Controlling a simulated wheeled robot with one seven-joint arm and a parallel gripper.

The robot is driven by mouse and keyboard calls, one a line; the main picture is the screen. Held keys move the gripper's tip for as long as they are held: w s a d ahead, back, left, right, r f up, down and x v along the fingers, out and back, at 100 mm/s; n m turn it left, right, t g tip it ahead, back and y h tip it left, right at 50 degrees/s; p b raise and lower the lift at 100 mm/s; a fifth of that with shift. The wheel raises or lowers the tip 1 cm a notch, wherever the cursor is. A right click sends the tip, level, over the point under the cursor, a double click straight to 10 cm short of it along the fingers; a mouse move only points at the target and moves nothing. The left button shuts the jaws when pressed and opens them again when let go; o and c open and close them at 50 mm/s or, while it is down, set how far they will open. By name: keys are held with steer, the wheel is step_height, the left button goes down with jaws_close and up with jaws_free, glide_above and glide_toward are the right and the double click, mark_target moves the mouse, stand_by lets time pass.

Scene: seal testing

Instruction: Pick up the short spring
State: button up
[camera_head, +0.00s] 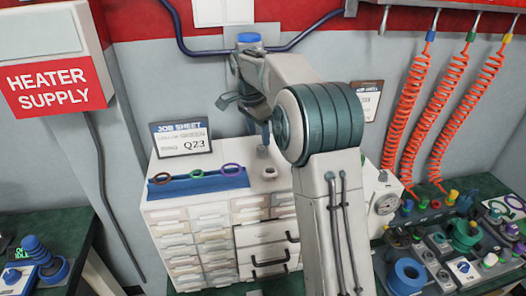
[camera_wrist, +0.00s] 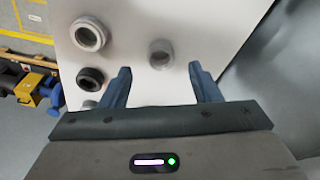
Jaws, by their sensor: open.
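My gripper (camera_wrist: 162,84) is open, with two blue-grey fingers apart and nothing between them at the tips. A round grey hollow piece (camera_wrist: 160,54) stands on the white surface just beyond the fingertips, roughly in line with the gap. To its left are a pale ring-shaped piece (camera_wrist: 88,34), a dark ring-shaped piece (camera_wrist: 90,77) and another round piece (camera_wrist: 90,104) partly hidden by the left finger. I cannot tell which of these is the short spring. In the head view, a small round piece (camera_head: 268,173) shows on the cabinet top, beside my arm.
The white drawer cabinet (camera_head: 195,220) bears a blue rack (camera_head: 198,186) with coloured rings and a job sheet sign (camera_head: 181,139). A green bench on the right holds fittings and a blue ring (camera_head: 406,277). Orange coiled hoses (camera_head: 445,105) hang at right.

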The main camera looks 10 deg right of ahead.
mark_target(262, 151)
steer(key=f, duration=0.2)
steer(key=d+f+p, duration=0.1)
steer(key=f, duration=0.1)
steer(key=shift+w, duration=0.25)
steer(key=shift+f, duration=0.6)
steer(key=c, duration=1.1)
